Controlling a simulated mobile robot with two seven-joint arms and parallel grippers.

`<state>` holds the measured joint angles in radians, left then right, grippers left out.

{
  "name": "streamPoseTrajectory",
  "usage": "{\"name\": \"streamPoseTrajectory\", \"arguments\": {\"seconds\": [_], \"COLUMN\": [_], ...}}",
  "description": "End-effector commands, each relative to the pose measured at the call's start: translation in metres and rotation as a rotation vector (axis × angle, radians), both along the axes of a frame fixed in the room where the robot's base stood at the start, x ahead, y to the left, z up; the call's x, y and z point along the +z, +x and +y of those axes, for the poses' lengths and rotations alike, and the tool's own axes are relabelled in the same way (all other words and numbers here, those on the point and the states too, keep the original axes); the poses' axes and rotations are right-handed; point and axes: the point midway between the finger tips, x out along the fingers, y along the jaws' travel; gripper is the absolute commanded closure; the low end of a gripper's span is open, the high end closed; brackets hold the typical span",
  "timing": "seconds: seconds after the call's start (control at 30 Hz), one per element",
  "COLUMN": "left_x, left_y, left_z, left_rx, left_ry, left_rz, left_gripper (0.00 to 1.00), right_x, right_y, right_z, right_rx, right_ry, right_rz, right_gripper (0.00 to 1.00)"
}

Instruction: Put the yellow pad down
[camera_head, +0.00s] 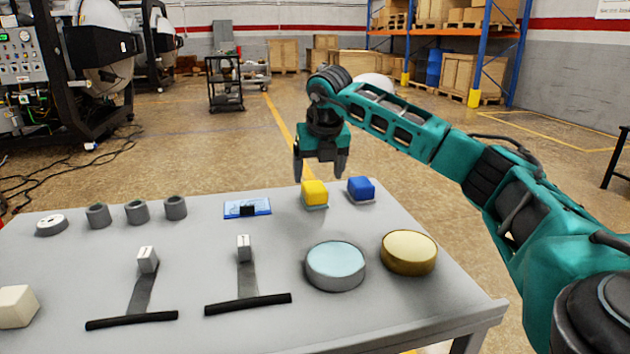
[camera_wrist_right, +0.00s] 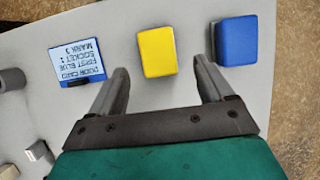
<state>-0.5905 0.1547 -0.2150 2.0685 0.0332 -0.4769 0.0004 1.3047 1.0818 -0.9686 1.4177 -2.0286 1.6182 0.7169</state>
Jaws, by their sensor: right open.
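The yellow pad (camera_head: 314,192) is a block resting on a thin light base near the far edge of the grey table. It also shows in the right wrist view (camera_wrist_right: 157,52), beyond the fingertips and between their lines. My right gripper (camera_head: 320,172) is open and empty, pointing down above the yellow pad; its fingers (camera_wrist_right: 163,82) do not touch the pad. A blue pad (camera_head: 361,188) sits just right of the yellow one and shows at the upper right of the wrist view (camera_wrist_right: 237,42). My left gripper is in neither view.
A blue card (camera_head: 247,208) with a black clip lies left of the yellow pad. Several grey cylinders (camera_head: 137,212) stand at the table's left. Two sliders, a light blue disc (camera_head: 335,265) and a gold disc (camera_head: 409,251) occupy the front. Bare tabletop (camera_head: 200,245) lies between.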

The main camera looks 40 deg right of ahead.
Motion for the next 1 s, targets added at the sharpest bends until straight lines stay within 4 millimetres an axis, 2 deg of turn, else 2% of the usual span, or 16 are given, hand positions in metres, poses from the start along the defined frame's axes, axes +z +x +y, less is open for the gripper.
{"name": "streamPoseTrajectory", "arguments": {"seconds": [0.03, 0.1, 0.33, 0.5, 1.0], "left_x": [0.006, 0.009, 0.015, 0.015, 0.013], "left_y": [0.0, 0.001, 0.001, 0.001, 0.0], "left_z": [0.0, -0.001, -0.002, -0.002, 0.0], "left_rx": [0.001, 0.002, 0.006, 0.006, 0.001], "left_ry": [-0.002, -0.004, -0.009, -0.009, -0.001], "left_rz": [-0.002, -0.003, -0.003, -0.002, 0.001], "left_gripper": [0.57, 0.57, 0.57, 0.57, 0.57], "right_x": [0.015, 0.029, 0.057, 0.062, 0.062], "right_y": [-0.004, -0.009, -0.02, -0.023, -0.023], "right_z": [0.003, 0.005, 0.011, 0.012, 0.012], "right_rx": [0.002, 0.001, 0.0, 0.0, 0.0], "right_ry": [0.0, 0.0, 0.0, 0.0, 0.0], "right_rz": [-0.003, -0.004, -0.001, 0.0, 0.0], "right_gripper": [0.19, 0.19, 0.19, 0.19, 0.19]}}
